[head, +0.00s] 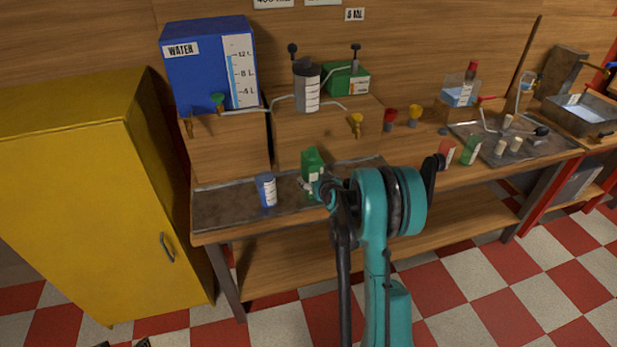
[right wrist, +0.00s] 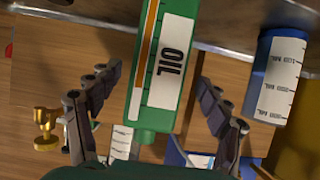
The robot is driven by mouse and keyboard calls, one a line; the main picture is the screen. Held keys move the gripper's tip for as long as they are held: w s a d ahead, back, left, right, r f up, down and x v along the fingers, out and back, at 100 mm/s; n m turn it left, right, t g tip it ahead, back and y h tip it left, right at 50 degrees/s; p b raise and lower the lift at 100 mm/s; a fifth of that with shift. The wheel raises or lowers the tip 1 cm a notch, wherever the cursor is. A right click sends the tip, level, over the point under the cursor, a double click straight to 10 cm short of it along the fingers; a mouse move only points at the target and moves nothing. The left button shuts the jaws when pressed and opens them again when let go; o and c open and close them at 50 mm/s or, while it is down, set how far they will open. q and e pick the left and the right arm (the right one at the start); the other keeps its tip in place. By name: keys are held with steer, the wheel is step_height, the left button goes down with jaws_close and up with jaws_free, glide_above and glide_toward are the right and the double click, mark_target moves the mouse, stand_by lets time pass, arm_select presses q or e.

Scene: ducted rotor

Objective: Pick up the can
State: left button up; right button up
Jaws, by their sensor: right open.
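The green can (head: 312,160) stands on the dark metal tray at the front of the bench. In the right wrist view the can (right wrist: 165,60) fills the middle, with a white label reading OIL. My right gripper (head: 318,188) is at the can's front, partly hidden by my own teal arm. In the right wrist view my right gripper (right wrist: 158,80) is open, one finger on each side of the can, with gaps showing on both sides. Small dark tips at the bottom left edge of the head view may be my left gripper (head: 125,343); their state is unclear.
A blue measuring cup (head: 266,189) stands just left of the can and also shows in the right wrist view (right wrist: 278,75). The metal tray (head: 225,208) has bare room on its left. A yellow cabinet (head: 80,190) stands left of the bench.

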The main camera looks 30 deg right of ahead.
steer(key=b+x, duration=0.2)
steer(key=x, duration=0.4)
steer(key=shift+d+f, duration=0.15)
steer(key=shift+s, duration=0.1)
jaws_close()
